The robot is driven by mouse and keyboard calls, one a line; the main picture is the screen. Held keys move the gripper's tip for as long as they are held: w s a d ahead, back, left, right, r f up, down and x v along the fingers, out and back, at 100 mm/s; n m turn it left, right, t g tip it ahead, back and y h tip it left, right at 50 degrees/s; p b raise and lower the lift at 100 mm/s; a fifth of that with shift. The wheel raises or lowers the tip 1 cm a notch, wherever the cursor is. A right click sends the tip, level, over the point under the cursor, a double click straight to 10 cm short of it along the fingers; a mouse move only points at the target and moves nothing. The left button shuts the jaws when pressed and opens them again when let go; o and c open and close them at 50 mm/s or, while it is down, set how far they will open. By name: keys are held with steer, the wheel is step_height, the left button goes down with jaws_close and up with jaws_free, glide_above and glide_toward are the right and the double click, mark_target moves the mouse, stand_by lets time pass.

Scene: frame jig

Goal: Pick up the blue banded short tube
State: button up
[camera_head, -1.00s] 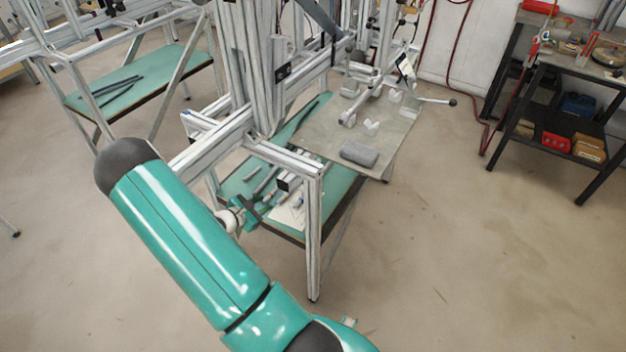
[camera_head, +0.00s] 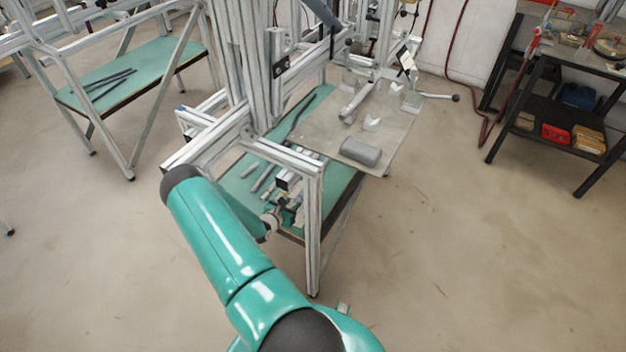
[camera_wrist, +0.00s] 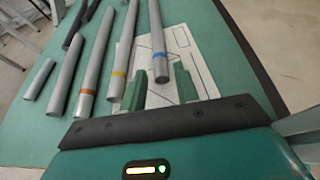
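The blue banded tube is a grey cylinder (camera_wrist: 157,30) with a blue band near its near end, in the wrist view. It lies on the green table top (camera_wrist: 30,120), partly over a white printed sheet (camera_wrist: 205,75). My gripper (camera_wrist: 158,70) is open, with a green finger on each side of the tube's near end. A gap shows between each finger and the tube; I cannot tell the height of the fingers over it. In the head view my gripper (camera_head: 287,212) is small and partly hidden behind the aluminium frame.
Left of it lie a yellow-banded tube (camera_wrist: 121,50), an orange-banded tube (camera_wrist: 95,60) and plainer grey tubes (camera_wrist: 67,68). An aluminium post (camera_head: 314,225) stands close on the right of my gripper. A grey plate (camera_head: 400,135) with fixtures lies behind.

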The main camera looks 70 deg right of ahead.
mark_target(298, 198)
steer(key=x, duration=0.5)
steer(key=shift+d, duration=0.2)
jaws_close()
